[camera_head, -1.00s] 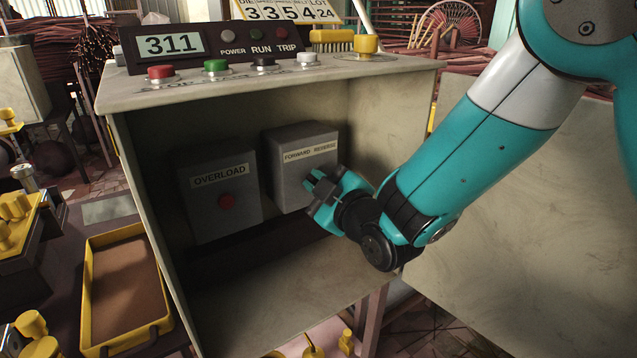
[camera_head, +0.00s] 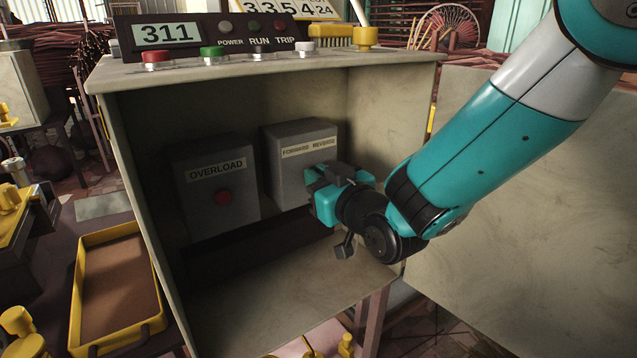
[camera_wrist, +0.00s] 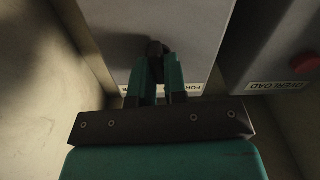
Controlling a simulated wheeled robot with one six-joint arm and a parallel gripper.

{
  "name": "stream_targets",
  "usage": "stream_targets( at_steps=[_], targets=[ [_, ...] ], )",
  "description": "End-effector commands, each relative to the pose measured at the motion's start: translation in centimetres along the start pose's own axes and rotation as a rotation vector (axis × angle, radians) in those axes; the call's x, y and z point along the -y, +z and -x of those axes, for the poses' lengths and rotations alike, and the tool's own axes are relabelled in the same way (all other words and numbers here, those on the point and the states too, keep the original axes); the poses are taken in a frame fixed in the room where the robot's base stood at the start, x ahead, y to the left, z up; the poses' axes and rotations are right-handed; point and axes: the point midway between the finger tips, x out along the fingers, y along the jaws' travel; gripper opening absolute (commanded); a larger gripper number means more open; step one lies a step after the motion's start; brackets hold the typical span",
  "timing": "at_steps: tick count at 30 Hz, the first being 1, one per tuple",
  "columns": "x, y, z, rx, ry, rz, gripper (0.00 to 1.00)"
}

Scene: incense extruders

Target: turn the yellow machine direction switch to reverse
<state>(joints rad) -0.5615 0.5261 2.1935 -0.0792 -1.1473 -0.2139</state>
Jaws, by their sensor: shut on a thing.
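The direction switch box (camera_head: 290,168) is a grey box labelled FORWARD REVERSE, mounted on the back wall inside the open cabinet. My gripper (camera_head: 312,190) is in front of its lower right part. In the wrist view the grey switch box (camera_wrist: 185,28) carries a dark knob (camera_wrist: 155,48), and my gripper (camera_wrist: 157,70) is shut on that knob. The fingers hide most of the knob and part of the label, so I cannot read which word the knob points to.
A grey OVERLOAD box (camera_head: 217,190) with a red button (camera_head: 222,197) is left of the switch box. The cabinet (camera_head: 135,180) has side walls close around my arm. A yellow-rimmed tray (camera_head: 78,290) stands at left.

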Motion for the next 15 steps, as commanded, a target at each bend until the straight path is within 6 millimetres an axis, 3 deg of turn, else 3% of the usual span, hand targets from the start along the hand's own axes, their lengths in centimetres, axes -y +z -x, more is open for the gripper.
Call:
stream_targets(
  at_steps=[15],
  targets=[
    [-0.34,0.02,-0.01,-0.001,0.0,-0.49,0.0]
  ],
)
